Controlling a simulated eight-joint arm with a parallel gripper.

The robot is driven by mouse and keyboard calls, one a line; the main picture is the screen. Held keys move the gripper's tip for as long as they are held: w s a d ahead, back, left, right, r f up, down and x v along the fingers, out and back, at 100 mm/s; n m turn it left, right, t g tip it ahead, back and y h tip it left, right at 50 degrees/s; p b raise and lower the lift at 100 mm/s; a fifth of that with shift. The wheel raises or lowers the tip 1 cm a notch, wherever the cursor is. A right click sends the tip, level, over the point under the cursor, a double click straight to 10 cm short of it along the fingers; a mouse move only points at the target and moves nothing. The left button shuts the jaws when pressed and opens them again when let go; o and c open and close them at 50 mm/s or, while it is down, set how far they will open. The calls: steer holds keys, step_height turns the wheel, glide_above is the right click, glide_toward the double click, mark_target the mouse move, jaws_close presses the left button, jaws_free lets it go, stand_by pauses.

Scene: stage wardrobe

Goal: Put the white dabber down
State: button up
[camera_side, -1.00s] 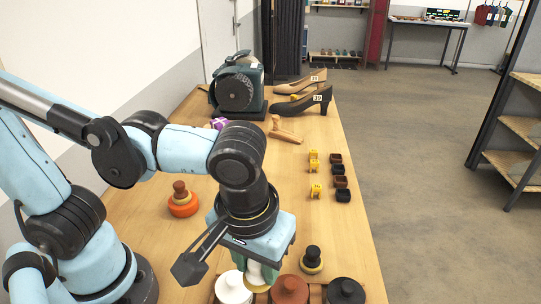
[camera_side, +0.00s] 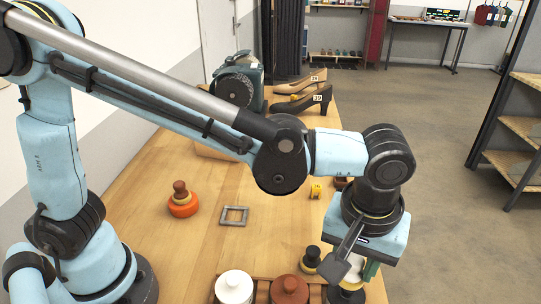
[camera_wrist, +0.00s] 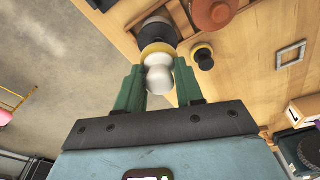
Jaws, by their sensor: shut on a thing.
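The white dabber (camera_wrist: 158,74), with a white rounded handle and a yellow band at its base, is between the green fingers of my gripper (camera_wrist: 159,86) in the wrist view. My gripper is shut on its handle. In the side view the dabber (camera_side: 354,268) hangs below my gripper (camera_side: 358,262) at the lower right, in line with a black round tin (camera_side: 345,297). The tin also shows behind the dabber's base in the wrist view (camera_wrist: 155,30). I cannot tell whether the dabber's base touches the tin.
A white tin (camera_side: 234,287) and a reddish-brown tin (camera_side: 290,290) stand left of the black one. A black dabber (camera_side: 312,257) stands behind them. A grey square frame (camera_side: 234,216) and an orange dabber (camera_side: 182,204) are further left. Bare tabletop lies between.

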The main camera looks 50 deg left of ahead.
steer(key=w+a+f, duration=0.1)
steer(key=w+f, duration=0.1)
steer(key=w, duration=0.1)
steer(key=w+a+f, duration=0.4)
steer(key=w, duration=0.1)
steer(key=shift+w, duration=0.3)
steer(key=shift+f, duration=2)
steer(key=shift+f, duration=0.1)
steer(key=o, duration=1)
step_height(320, 180, up, 11)
steer(key=s, duration=0.1)
steer(key=s+a+m+t, duration=0.2)
steer(key=s+a+t, duration=0.1)
steer(key=a, duration=0.8)
steer(key=s+a+r+m+t, duration=0.1)
steer(key=s+a+m+t, duration=0.1)
steer(key=s+a, duration=0.4)
steer(key=a+t, duration=0.1)
steer(key=a, duration=0.4)
steer(key=shift+r+m+h, duration=0.2)
steer(key=shift+m+h, duration=0.1)
